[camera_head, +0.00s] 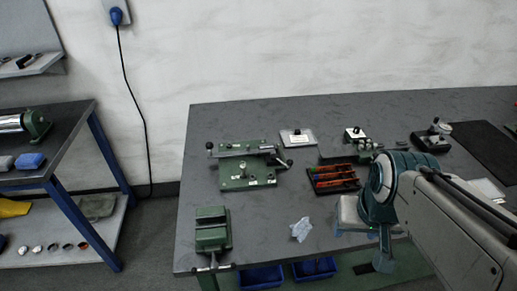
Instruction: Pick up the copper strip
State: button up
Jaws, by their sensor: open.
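I cannot make out a copper strip for certain. Orange-red pieces (334,177) lie in a black tray (348,188) near the middle of the bench; they are too small to tell whether they are strips or tool handles. My arm comes in from the lower right, its teal joint in front of the bench's right part. My gripper's fingers do not show, and the arm hides part of the bench.
The grey bench (270,240) carries a green fixture (247,172), a green vise (212,230) at the front left, a crumpled pale cloth (301,229) and a small white-topped plate (298,138). Blue bins (261,277) stand below. A second bench (70,150) is at left.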

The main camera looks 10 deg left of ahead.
aim_at(321, 169)
jog(key=u, duration=3.2)
jog(key=k, duration=1.35)
jog(key=z, duration=2.4)
jog(key=i, duration=0.5)
jog(key=u, duration=0.05)
